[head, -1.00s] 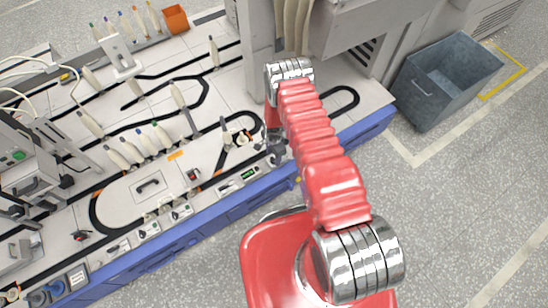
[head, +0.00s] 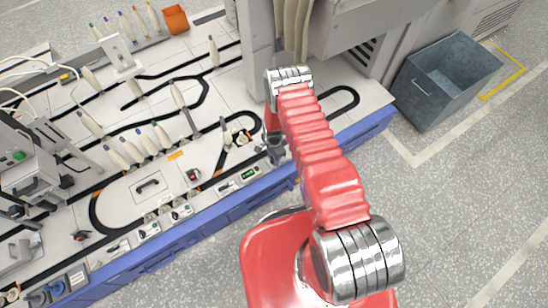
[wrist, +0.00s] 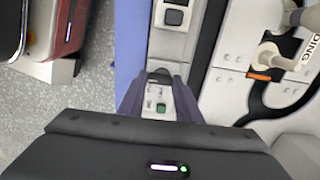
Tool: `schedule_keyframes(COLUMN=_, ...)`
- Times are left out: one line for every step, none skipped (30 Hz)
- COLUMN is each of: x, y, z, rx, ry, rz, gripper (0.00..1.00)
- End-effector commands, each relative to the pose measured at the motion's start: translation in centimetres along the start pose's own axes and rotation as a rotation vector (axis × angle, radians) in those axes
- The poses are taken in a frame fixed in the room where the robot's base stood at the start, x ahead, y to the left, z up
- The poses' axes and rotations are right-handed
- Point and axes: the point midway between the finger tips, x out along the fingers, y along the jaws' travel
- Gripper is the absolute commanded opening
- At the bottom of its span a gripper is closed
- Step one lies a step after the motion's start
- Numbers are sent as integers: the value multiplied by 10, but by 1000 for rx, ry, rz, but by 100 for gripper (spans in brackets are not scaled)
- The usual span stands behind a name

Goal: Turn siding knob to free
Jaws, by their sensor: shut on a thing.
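My gripper (wrist: 160,82) points down at the control strip along the table's front edge in the wrist view. Its two dark fingers are shut on a small dark knob (wrist: 160,74), which I take to be the siding knob. The fingers hide much of it, so its pointer setting cannot be read. In the head view my gripper (head: 275,150) is at the front edge of the table, and the knob is hidden there. Part of a "SIDING" label (wrist: 303,57) shows at the right of the wrist view.
A cream lever-like part (wrist: 266,55) stands right of the gripper beside the black track. Several bobbins (head: 140,145) stand on the white table with the blue front (head: 200,222). A grey bin (head: 440,80) stands on the floor at right. A machine column rises behind the arm.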

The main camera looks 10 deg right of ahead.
Motion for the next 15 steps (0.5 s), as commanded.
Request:
schedule_keyframes(x=0, y=-1, z=0, rx=0, ry=1, rz=-2, gripper=18)
schedule_keyframes(x=0, y=-1, z=0, rx=0, ry=1, rz=-2, gripper=16)
schedule_keyframes(x=0, y=-1, z=0, rx=0, ry=1, rz=-3, gripper=13)
schedule_keyframes(x=0, y=-1, z=0, rx=0, ry=1, rz=-3, gripper=11)
schedule_keyframes(x=0, y=-1, z=0, rx=0, ry=1, rz=-3, gripper=9)
schedule_keyframes(x=0, y=0, z=-4, rx=1, ry=1, rz=-3, gripper=9)
schedule_keyframes(x=0, y=-1, z=-3, rx=0, ry=1, rz=-3, gripper=9)
schedule_keyframes(x=0, y=-1, z=-2, rx=0, ry=1, rz=-3, gripper=9)
schedule_keyframes(x=0, y=-1, z=-2, rx=-2, ry=1, rz=-3, gripper=9)
schedule_keyframes(x=0, y=-1, z=-2, rx=-4, ry=1, rz=-4, gripper=9)
schedule_keyframes(x=0, y=-1, z=-2, rx=-6, ry=1, rz=-4, gripper=9)
schedule_keyframes(x=0, y=-2, z=-2, rx=-11, ry=1, rz=-4, gripper=9)
schedule_keyframes(x=-1, y=-2, z=-2, rx=-16, ry=1, rz=-4, gripper=9)
schedule_keyframes(x=-1, y=-2, z=-1, rx=-22, ry=1, rz=-4, gripper=9)
schedule_keyframes(x=-1, y=-2, z=-1, rx=-31, ry=1, rz=-4, gripper=9)
